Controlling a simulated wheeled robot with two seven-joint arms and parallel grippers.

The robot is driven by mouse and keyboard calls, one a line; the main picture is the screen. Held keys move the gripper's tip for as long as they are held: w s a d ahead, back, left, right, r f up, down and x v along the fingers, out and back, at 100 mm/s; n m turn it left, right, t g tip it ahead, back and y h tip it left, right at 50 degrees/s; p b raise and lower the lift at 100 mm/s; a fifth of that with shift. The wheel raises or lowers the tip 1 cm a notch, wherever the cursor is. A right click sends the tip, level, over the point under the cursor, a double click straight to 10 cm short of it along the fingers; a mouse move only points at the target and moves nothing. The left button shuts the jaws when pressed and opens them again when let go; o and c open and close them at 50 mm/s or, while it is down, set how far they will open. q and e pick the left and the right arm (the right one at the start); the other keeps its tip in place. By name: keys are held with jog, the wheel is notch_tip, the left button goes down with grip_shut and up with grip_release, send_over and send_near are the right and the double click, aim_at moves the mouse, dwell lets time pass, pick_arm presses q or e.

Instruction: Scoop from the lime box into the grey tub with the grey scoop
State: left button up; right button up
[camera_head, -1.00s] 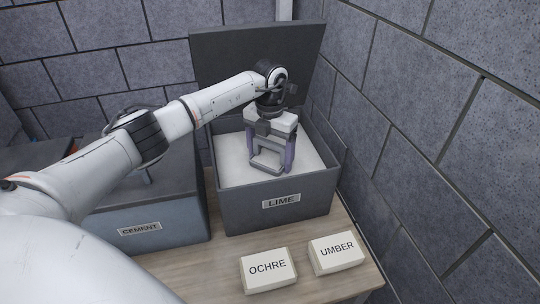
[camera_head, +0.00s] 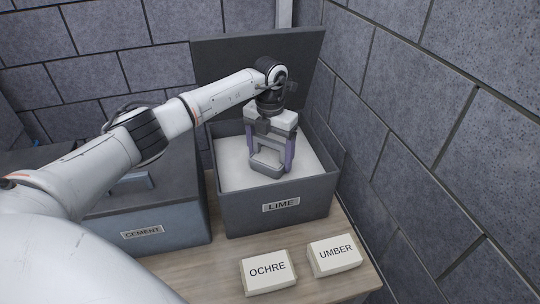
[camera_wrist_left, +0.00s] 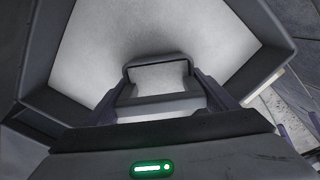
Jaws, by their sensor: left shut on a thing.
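The dark grey lime box (camera_head: 280,216) stands open on the wooden bench, its lid raised behind it and white powder (camera_head: 235,168) inside. The powder also fills much of the left wrist view (camera_wrist_left: 220,45). My left gripper (camera_head: 270,158) points down inside the box and is shut on the grey scoop (camera_head: 266,168). In the left wrist view the scoop (camera_wrist_left: 160,108) sits between the fingers, over the powder. I cannot tell whether the scoop touches the powder or holds any. The grey tub and my right gripper are not in view.
A closed cement box (camera_head: 155,234) stands left of the lime box, partly behind my left arm. Blocks labelled ochre (camera_head: 268,272) and umber (camera_head: 335,256) lie on the bench (camera_head: 215,272) in front. A block wall (camera_head: 450,150) rises close on the right.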

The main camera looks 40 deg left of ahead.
aim_at(270, 140)
pick_arm(q)
notch_tip(270, 140, up, 2)
jog(key=shift+r+p, duration=0.2)
jog(key=shift+p, duration=0.5)
notch_tip(270, 140, up, 5)
jog(key=p, duration=0.4)
notch_tip(270, 140, up, 4)
jog(key=p, duration=0.3)
jog(key=shift+r+p, duration=0.1)
jog(key=shift+p, duration=0.25)
jog(key=shift+r+p, duration=0.5)
jog(key=shift+r, duration=0.1)
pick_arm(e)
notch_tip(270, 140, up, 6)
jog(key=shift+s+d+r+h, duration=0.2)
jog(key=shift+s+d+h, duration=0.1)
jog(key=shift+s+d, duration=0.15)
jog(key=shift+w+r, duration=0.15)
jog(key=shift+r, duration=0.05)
